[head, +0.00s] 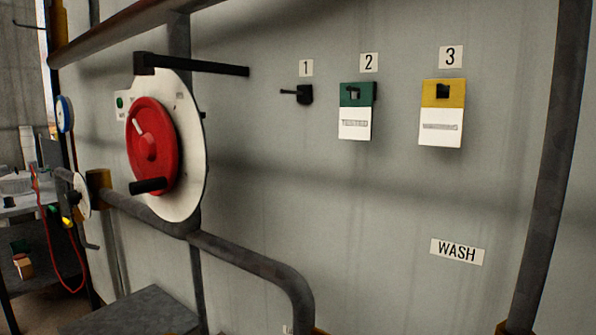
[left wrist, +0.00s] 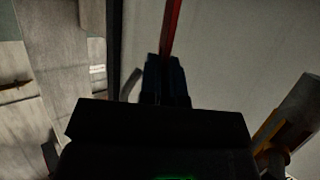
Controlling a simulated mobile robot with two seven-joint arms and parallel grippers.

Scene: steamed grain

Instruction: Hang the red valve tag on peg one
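Peg one (head: 297,93) is a bare dark peg on the grey wall, under the label 1, in the head view. My left gripper (left wrist: 166,72) shows in the left wrist view with its dark fingers close together. A thin red strip (left wrist: 171,28) rises from between the fingertips; it looks like the red valve tag seen edge-on. Its face and hole are not visible. Neither gripper shows in the head view.
A green-and-white tag (head: 356,122) hangs under label 2 and a yellow-and-white tag (head: 441,127) under label 3. A red handwheel (head: 150,150) on a white disc and grey pipe rails (head: 250,262) stand out at left. A dark bar (head: 205,65) juts above the wheel.

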